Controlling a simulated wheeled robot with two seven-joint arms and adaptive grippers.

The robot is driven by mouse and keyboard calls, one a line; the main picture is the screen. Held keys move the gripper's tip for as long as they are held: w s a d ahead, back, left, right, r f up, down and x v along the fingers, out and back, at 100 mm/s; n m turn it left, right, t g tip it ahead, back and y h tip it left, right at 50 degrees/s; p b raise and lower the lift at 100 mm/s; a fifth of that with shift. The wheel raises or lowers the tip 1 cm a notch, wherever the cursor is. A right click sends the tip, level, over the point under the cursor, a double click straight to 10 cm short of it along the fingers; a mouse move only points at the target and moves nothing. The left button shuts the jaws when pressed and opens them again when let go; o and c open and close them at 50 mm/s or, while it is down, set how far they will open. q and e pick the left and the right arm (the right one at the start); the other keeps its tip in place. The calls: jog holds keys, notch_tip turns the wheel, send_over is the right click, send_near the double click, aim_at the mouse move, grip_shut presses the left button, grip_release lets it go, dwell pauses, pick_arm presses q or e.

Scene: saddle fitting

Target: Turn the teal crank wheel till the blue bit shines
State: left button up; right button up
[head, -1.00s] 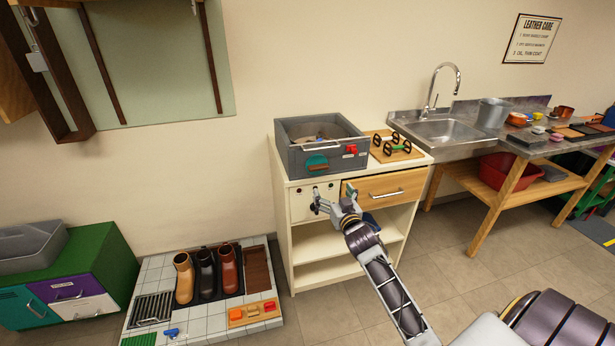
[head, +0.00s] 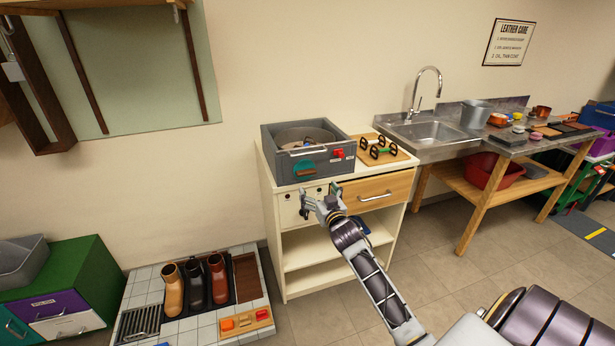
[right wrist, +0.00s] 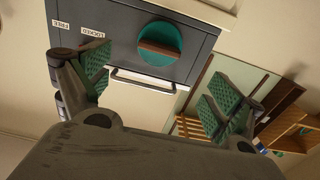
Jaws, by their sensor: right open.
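The teal crank wheel (head: 305,170) is a round disc with a brown bar across it, on the front of a grey open-topped box (head: 283,168). It also shows in the right wrist view (right wrist: 160,43), beside a bar handle (right wrist: 143,80) and labels reading FREE and LOCKED. My right gripper (head: 321,197) is open and empty, in front of the cabinet just below the wheel. In the right wrist view its green-padded fingers (right wrist: 160,80) stand wide apart, clear of the wheel. I cannot make out a shining blue bit. My left gripper is out of view.
The box stands on a cream cabinet (head: 270,205) with a wooden drawer (head: 388,191). A board with black handles (head: 378,150) lies beside it. A sink (head: 430,132) is at right; boots (head: 195,285) stand on a tiled platform at left.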

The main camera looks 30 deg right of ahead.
aim_at(307, 175)
jog(key=shift+x, duration=5)
jog(key=shift+w+b, duration=0.3)
jog(key=shift+w, duration=0.1)
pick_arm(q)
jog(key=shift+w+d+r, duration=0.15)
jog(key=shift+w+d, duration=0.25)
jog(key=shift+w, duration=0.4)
pick_arm(e)
jog(key=shift+w+d, duration=0.1)
jog(key=shift+w, duration=0.1)
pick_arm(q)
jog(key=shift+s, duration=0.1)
pick_arm(e)
jog(key=shift+c, duration=0.4)
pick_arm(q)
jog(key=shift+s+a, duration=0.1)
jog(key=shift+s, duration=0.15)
pick_arm(e)
jog(key=c, duration=0.9)
